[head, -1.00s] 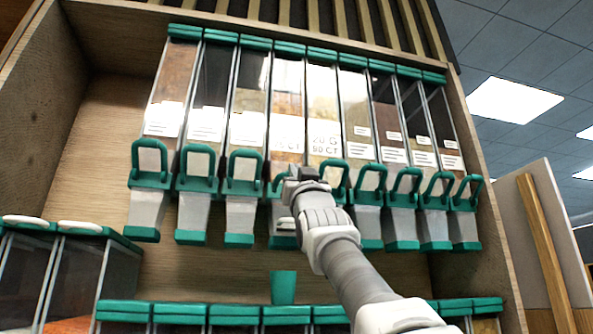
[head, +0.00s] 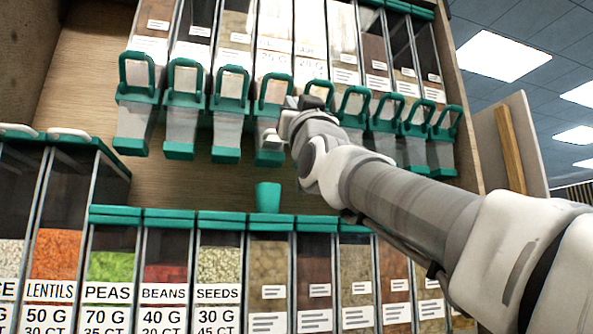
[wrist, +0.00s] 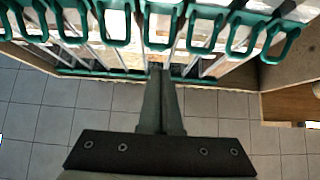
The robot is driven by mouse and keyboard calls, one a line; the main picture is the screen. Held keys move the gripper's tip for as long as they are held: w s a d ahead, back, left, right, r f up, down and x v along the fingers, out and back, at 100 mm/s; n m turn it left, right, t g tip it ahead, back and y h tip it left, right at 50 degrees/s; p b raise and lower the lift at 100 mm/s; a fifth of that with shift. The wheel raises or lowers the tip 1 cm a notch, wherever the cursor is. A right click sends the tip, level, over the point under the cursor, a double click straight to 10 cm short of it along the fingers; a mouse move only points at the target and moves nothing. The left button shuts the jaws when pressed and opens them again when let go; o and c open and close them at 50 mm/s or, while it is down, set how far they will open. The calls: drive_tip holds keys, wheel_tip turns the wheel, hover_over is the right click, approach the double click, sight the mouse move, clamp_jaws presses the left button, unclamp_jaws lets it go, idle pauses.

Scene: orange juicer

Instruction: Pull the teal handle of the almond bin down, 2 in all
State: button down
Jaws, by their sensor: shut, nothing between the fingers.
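The upper row of bins has teal handles. No almond name is legible, so I cannot tell by label which bin is the almond one. The bin just above my gripper (head: 272,140) has its teal handle (head: 276,90) standing up, level with its neighbours. My gripper is shut and empty, in front of that bin's chute and below the handle. In the wrist view the closed fingers (wrist: 161,75) point toward the bins, just below a teal handle (wrist: 160,25). I cannot tell whether they touch it. A teal cup (head: 267,197) is beneath the chute.
Neighbouring teal handles stand close on both sides, such as the left one (head: 231,88) and the right one (head: 353,105). A lower row of bins, including lentils (head: 52,270) and peas (head: 109,265), lies below. A wooden side wall (head: 462,120) bounds the right.

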drive_tip(key=shift+b+v, duration=0.45)
drive_tip(key=shift+v, duration=1.7)
drive_tip(key=d+f+g+h, duration=0.25)
drive_tip(key=f+g, duration=0.25)
drive_tip(key=f, duration=1.2)
drive_tip(key=d+f+g+h, duration=0.1)
drive_tip(key=d+f+g, duration=0.4)
drive_tip(key=f, duration=1.1)
drive_tip(key=s+d+f+m+g+h, duration=0.15)
drive_tip(key=s+f+g, duration=0.35)
drive_tip(key=f, duration=0.5)
drive_tip(key=s+d+f+m+g+h, duration=0.1)
drive_tip(key=s+d+f+g, duration=0.15)
drive_tip(key=s+f, duration=0.65)
drive_tip(key=s+d+f+m+g+h, duration=0.1)
drive_tip(key=s+d+f+g, duration=0.3)
drive_tip(key=f, duration=0.7)
wheel_tip(320, 180, up, 20)
drive_tip(key=a+t+p, duration=0.1)
drive_tip(key=a+p, duration=0.1)
drive_tip(key=p, duration=1.8)
drive_tip(key=shift+a+r, duration=0.1)
